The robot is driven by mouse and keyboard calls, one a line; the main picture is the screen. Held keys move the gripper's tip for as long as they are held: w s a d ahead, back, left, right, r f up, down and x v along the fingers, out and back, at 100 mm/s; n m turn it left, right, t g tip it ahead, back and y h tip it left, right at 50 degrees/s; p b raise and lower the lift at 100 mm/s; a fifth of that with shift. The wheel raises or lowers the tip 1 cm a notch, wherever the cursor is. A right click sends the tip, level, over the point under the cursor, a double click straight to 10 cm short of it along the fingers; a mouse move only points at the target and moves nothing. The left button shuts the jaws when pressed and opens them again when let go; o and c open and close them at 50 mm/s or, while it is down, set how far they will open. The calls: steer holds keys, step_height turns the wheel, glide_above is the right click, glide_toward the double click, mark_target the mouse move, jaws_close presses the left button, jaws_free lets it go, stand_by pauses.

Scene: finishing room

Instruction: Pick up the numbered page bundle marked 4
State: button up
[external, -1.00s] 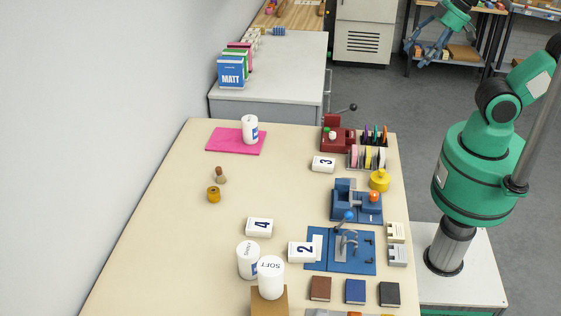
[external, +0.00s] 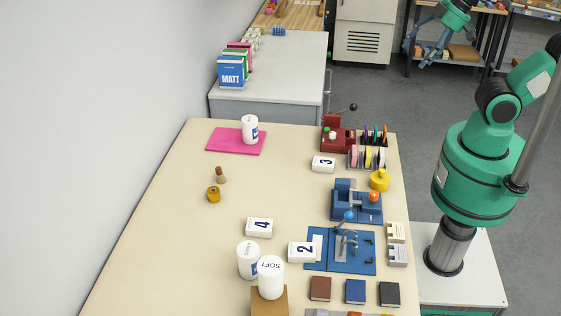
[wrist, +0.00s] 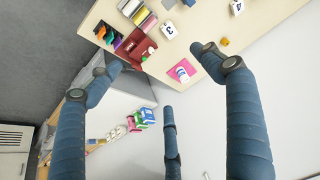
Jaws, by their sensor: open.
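The page bundle marked 4 (external: 253,226) is a small white block with a dark number, lying flat on the cream table left of the bundle marked 2 (external: 297,252). The bundle marked 3 (external: 322,163) lies farther back. In the wrist view, the bundle marked 3 (wrist: 168,29) is near the top, and a white block (wrist: 237,7) with a dark mark, probably bundle 4, is at the top edge. My gripper (external: 423,56) is raised at the top right of the external view, well away from the table. Its blue-grey fingers (wrist: 170,130) are spread open and empty.
Two white tubs (external: 248,261) stand just in front of bundle 4, one on a brown block. A pink mat (external: 222,141) lies behind. Left-centre table is mostly clear.

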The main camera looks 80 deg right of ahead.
stand_by(0.3)
steer(key=w+a+f+n+g+y+p, duration=0.1)
steer(key=w+a+n, duration=0.5)
steer(key=w, duration=0.8)
steer(key=w+a+f+n+g, duration=0.1)
steer(key=w+a+n+g, duration=0.15)
steer(key=w+a, duration=0.9)
steer(key=w+a+f+n, duration=0.3)
steer(key=w+a+f, duration=0.2)
steer(key=w+f, duration=0.2)
steer(key=w+a+f+n+g, duration=0.1)
steer(key=w+a+f+n, duration=0.2)
steer(key=w+a+f, duration=0.3)
steer(key=w+a+f+n+g+p, duration=0.1)
steer(key=w+a+f+n, duration=0.2)
steer(key=f, duration=1.1)
steer(key=w+a, duration=0.3)
steer(key=w, duration=0.2)
steer(key=shift+n+y, duration=0.35)
steer(key=shift+y, duration=0.05)
steer(key=shift+a, duration=0.1)
glide_above(259, 222)
steer(key=shift+f+b, duration=0.35)
steer(key=shift+f, duration=3.9)
